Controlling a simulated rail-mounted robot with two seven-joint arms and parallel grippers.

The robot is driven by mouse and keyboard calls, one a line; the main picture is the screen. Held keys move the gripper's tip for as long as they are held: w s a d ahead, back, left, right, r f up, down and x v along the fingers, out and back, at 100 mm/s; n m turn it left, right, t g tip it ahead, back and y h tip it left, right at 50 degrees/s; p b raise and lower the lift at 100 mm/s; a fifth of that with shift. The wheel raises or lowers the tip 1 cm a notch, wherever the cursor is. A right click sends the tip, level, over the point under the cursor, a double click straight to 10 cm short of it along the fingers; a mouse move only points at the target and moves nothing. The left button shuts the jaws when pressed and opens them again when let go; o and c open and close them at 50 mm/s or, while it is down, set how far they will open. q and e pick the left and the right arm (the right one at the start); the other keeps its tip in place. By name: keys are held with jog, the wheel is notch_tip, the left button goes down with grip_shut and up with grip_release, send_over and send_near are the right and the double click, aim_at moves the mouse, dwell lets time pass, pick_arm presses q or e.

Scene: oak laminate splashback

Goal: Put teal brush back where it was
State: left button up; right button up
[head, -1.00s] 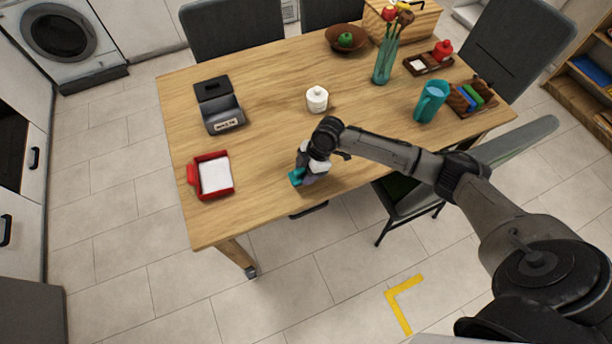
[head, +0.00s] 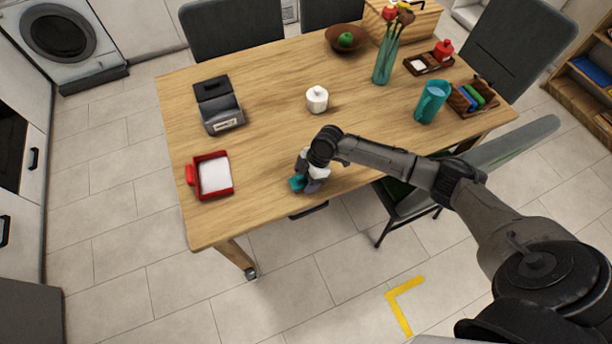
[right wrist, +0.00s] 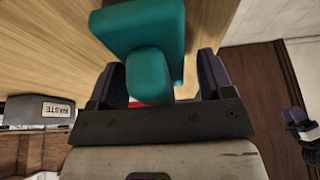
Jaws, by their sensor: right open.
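The teal brush (head: 297,184) is at the front part of the wooden table, by my right gripper (head: 313,184). In the right wrist view the brush's teal block (right wrist: 150,28) and rounded handle (right wrist: 148,76) fill the upper middle. The handle lies between the two dark fingers of my right gripper (right wrist: 158,80), which is open with gaps at the handle's sides. In the head view the gripper and wrist partly hide the brush. I cannot tell whether the brush touches the tabletop.
A red tray (head: 231,187) with white contents stands left of the gripper. A grey box labelled waste (head: 224,120), a white jar (head: 317,98), a teal jug (head: 431,102) and a dark tray (head: 458,102) with coloured items stand farther back. The table's front edge is close to the gripper.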

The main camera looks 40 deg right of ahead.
jog(key=shift+r, duration=0.3)
jog(key=p+v, duration=0.2)
jog(key=v, duration=0.9)
jog(key=shift+d+r, duration=0.15)
jog(key=shift+r, duration=0.15)
jog(key=s+a+f+m, duration=0.1)
jog(key=s+a+f, duration=0.3)
jog(key=s+a, duration=0.25)
jog(key=s+a+f+m, duration=0.2)
jog(key=s+a+f, duration=0.1)
jog(key=s+a, duration=0.35)
jog(key=s+r+m+t+h, duration=0.2)
jog(key=s+m+h, duration=0.2)
jog(key=s+m, duration=0.5)
jog(key=s, duration=0.4)
jog(key=shift+d+r, duration=0.25)
jog(key=shift+r, duration=0.05)
jog(key=shift+s, duration=0.1)
